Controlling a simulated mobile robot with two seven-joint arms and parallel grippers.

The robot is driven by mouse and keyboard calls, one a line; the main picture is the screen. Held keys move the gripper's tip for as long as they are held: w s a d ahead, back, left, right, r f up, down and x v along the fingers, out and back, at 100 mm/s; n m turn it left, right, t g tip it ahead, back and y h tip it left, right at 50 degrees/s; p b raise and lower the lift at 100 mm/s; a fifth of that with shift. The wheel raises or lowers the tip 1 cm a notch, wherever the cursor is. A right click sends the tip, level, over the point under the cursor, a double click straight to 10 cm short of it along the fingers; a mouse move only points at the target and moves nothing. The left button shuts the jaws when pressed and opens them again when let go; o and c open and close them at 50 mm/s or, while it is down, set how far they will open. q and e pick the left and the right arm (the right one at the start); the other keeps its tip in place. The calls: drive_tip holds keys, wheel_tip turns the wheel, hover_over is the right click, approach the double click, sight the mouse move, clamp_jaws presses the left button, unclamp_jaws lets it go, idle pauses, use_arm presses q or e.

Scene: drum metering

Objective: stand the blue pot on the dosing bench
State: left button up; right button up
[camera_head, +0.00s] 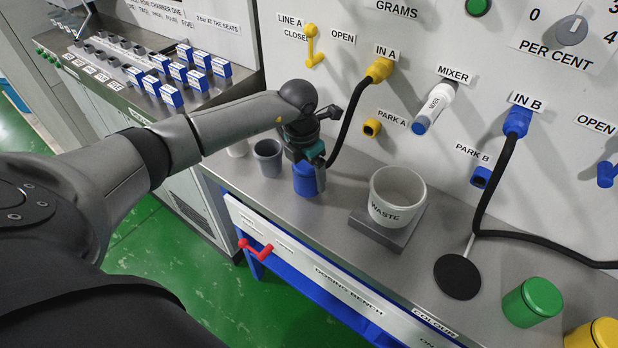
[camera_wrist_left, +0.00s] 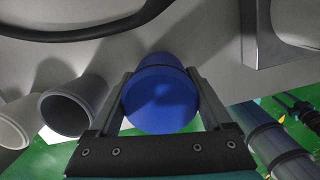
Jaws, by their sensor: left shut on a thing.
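The blue pot (camera_head: 306,181) is upright at the left part of the dosing bench (camera_head: 333,203), close to its front edge. My left gripper (camera_head: 305,160) comes down over it from above and is shut on it. In the left wrist view the blue pot (camera_wrist_left: 160,97) sits between the two fingers (camera_wrist_left: 160,105), one on each side. Its base looks at or very near the bench top; I cannot tell whether it touches. My right gripper is not in view.
A grey cup (camera_head: 268,160) and a whitish cup (camera_head: 238,148) stand left of the pot. The white WASTE tub (camera_head: 410,186) stands on a grey block to the right. Farther right are a black disc (camera_head: 457,277), a green pot (camera_head: 532,302) and a yellow pot (camera_head: 596,336). A black hose hangs behind the gripper.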

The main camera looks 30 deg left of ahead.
use_arm(q)
drive_tip(key=shift+f, duration=0.7)
drive_tip(key=shift+f, duration=0.1)
drive_tip(key=o, duration=1.4)
drive_tip(key=shift+r, duration=0.4)
drive_tip(key=r, duration=0.3)
drive_tip(key=s+r+p, duration=0.1)
drive_tip(key=r, duration=0.3)
drive_tip(key=r+p, duration=0.1)
drive_tip(key=r, duration=0.3)
drive_tip(key=shift+s+a+r, duration=0.2)
